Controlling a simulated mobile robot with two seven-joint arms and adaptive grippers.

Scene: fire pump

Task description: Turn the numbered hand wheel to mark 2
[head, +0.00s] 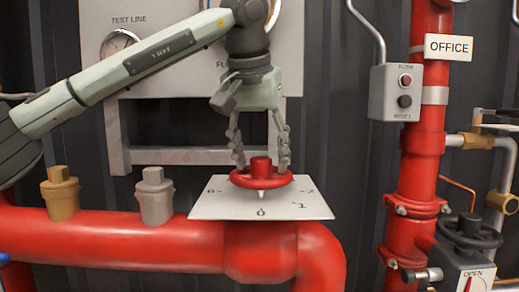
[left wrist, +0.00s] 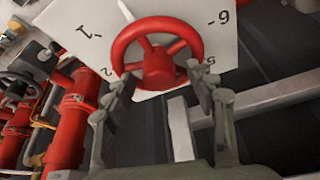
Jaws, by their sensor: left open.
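The red hand wheel (head: 261,181) lies level over a white numbered plate (head: 215,207) on the red pipe. Its white pointer (head: 262,195) points at the front mark 0 (head: 261,212). Mark 2 (head: 311,190) is on the plate's right side, beyond mark 1. My left gripper (head: 262,166) points down over the wheel, open, with a finger on each side of the hub near the rim. The left wrist view shows the wheel (left wrist: 158,66) just ahead of the open fingers; I cannot tell whether they touch it. My right gripper is not in view.
A brass plug (head: 60,195) and a grey plug (head: 154,197) stand on the pipe to the left. A gauge panel (head: 165,75) is behind my arm. At the right are a red riser (head: 420,150), a button box (head: 396,92) and a black valve wheel (head: 469,232).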

